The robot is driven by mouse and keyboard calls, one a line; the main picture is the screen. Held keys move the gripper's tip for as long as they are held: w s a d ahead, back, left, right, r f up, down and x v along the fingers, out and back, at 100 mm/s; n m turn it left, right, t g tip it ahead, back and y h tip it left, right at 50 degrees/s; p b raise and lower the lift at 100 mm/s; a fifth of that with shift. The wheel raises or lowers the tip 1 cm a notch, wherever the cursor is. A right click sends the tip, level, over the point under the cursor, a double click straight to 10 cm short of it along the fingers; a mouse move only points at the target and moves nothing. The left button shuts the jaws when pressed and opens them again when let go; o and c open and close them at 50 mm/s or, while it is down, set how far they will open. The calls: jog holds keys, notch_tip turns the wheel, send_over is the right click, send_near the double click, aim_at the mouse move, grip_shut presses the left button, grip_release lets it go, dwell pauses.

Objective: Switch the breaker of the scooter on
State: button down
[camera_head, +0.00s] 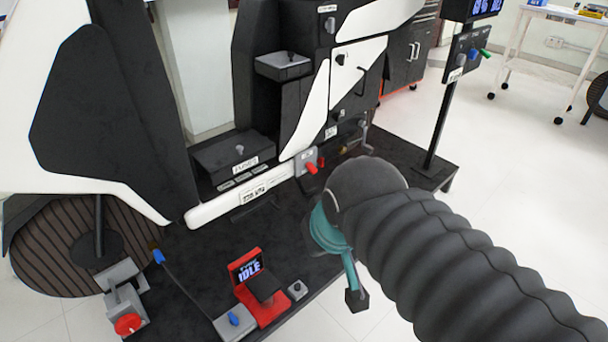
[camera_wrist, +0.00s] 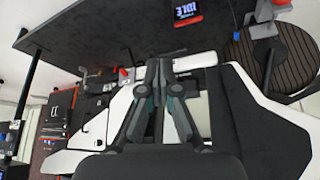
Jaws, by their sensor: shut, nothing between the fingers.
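The scooter (camera_head: 300,110) is a large white and black body on a dark platform. The breaker, a small grey box (camera_head: 303,158) with a red lever (camera_head: 311,168), sits low on its side near the platform. The lever sticks out toward the lower right; its on or off marking is too small to read. My gripper shows in the wrist view (camera_wrist: 160,65), shut and empty, with its fingers together. A red part, likely the lever (camera_wrist: 122,73), shows left of the fingertips there, apart from them. In the head view my arm and the gripper's teal side are right of the breaker.
A red stand with an "IDLE" screen (camera_head: 248,268) stands at the platform's front, beside a small grey button box (camera_head: 297,290). A grey unit with a red knob (camera_head: 127,323) is at the lower left. A post with a control panel (camera_head: 466,52) rises at the platform's right.

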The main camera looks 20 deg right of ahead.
jog(key=shift+w+a, duration=0.2)
jog(key=shift+w, duration=0.1)
jog(key=w+a+f+m+g+y+b, duration=0.2)
jog(key=w+a+f+m+y, duration=0.15)
jog(key=w, duration=0.25)
jog(key=w+a+f+m+g+y+b, duration=0.1)
jog(key=w+a+f+m+g+y, duration=0.1)
jog(key=w+f+m+y, duration=0.35)
jog(key=w+d+f+m+t+y+b, duration=0.1)
jog(key=w+d+f+m+t+y, duration=0.15)
jog(key=w, duration=0.45)
jog(key=w+d+f+m+t+y+b, duration=0.15)
jog(key=w+m, duration=0.25)
jog(key=w, duration=0.4)
jog(key=w+d+f+m+t+b, duration=0.1)
jog(key=w+d+f+m+t, duration=0.4)
jog(key=w+d+f+m, duration=0.35)
jog(key=w+d+f+m+t+h+b, duration=0.1)
jog(key=w+d+f+m+t+h, duration=0.1)
jog(key=d+f, duration=0.4)
jog(key=w+d+f+m+t+h+b, duration=0.1)
jog(key=d+f+m+t+h, duration=0.3)
jog(key=d, duration=0.7)
notch_tip(320, 180, down, 4)
jog(key=shift+w+d+r+m+t, duration=0.2)
jog(key=shift+w+d+m+t, duration=0.15)
jog(key=shift+w+m+t, duration=0.5)
